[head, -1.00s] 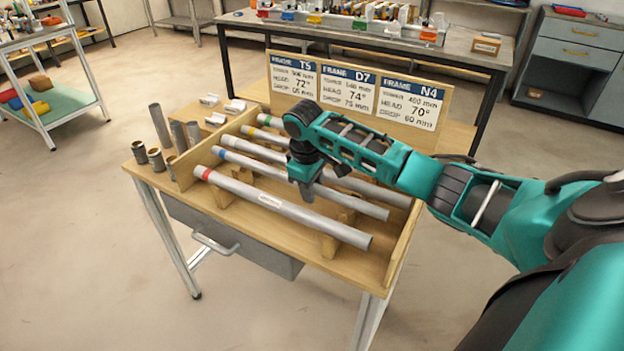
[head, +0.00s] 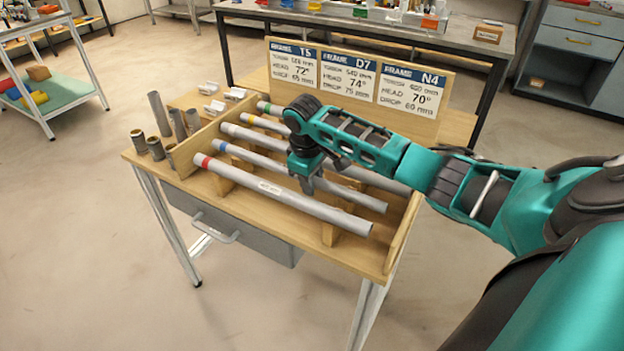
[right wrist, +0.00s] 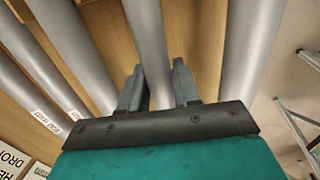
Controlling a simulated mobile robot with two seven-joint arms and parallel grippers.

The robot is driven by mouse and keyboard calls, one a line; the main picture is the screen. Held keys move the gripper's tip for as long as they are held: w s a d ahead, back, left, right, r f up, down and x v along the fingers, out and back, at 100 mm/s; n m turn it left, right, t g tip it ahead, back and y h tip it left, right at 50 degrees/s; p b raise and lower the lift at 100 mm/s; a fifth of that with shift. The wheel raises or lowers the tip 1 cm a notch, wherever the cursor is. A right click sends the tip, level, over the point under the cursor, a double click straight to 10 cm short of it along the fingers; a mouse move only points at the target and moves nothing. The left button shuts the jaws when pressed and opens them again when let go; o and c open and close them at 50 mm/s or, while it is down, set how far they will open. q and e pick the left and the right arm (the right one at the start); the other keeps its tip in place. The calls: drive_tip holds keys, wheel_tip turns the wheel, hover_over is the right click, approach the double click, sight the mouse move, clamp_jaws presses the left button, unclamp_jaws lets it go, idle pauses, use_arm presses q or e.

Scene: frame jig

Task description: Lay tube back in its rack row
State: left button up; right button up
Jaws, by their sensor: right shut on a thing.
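My right gripper (head: 306,183) is shut around the middle of a grey tube with a blue band (head: 357,197). In the right wrist view the tube (right wrist: 147,35) runs between the two fingers (right wrist: 158,88). It lies level with its neighbours, over the wooden rack (head: 402,240), second from the front. Whether it rests fully in its notches is hidden. A red-banded tube (head: 330,212) lies in the front row. An unbanded-looking tube (head: 240,133), a yellow-banded one (head: 248,118) and a green-banded one (head: 265,106) lie behind. My left gripper is not in view.
Short tube pieces (head: 156,148) and small white parts (head: 213,108) stand left of the rack's end board. A sign board (head: 448,75) with three frame cards rises behind the rack. A drawer (head: 275,243) hangs under the bench. Neighbouring tubes lie close on both sides.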

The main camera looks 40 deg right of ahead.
drive_tip(key=shift+f, duration=0.15)
drive_tip(key=o, duration=1.1)
drive_tip(key=r, duration=0.4)
drive_tip(key=a+r, duration=0.1)
drive_tip(key=r, duration=0.3)
drive_tip(key=s+a+r, duration=0.1)
drive_tip(key=r, duration=0.3)
drive_tip(key=shift+r, duration=0.35)
